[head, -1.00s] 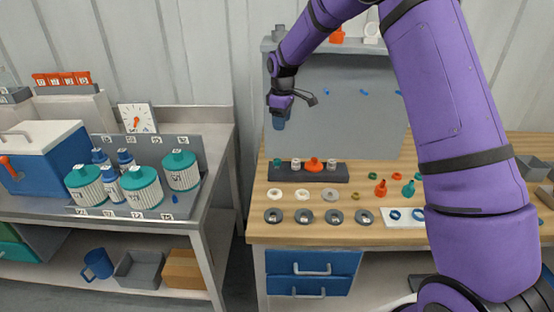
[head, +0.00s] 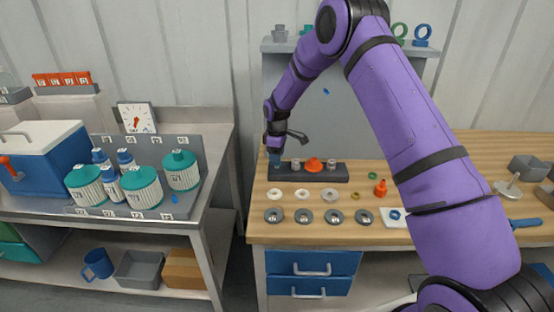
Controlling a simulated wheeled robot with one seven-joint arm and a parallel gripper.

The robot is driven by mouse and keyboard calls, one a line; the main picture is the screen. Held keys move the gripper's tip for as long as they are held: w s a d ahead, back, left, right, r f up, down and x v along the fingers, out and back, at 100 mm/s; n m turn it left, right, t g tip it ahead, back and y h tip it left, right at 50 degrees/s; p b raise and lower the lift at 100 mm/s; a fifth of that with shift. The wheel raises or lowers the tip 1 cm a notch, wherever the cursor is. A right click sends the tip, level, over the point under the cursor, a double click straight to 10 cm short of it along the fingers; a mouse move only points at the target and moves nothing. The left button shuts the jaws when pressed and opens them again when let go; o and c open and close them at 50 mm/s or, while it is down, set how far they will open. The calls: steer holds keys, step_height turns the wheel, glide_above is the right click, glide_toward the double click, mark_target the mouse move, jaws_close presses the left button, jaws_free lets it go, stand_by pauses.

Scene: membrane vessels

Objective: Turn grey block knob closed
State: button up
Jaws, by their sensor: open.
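A dark grey block (head: 320,178) lies at the back of the wooden bench, with a row of small knobs on its top. An orange knob (head: 313,164) is in the middle, with a grey knob (head: 295,164) to its left and another grey knob (head: 331,164) to its right. My gripper (head: 275,163) points down at the left end of the block, its fingers open. They cover the place of the leftmost, teal knob; whether they are around it or just above it I cannot tell. How far each knob is turned is too small to read.
Several rings and discs (head: 303,215) lie in front of the block, with an orange fitting (head: 380,188) to the right. A grey upright panel (head: 330,110) stands behind. A steel side table (head: 215,145) with teal-capped vessels is at left.

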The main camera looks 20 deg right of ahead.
steer(key=shift+f, duration=0.85)
steer(key=c, duration=0.9)
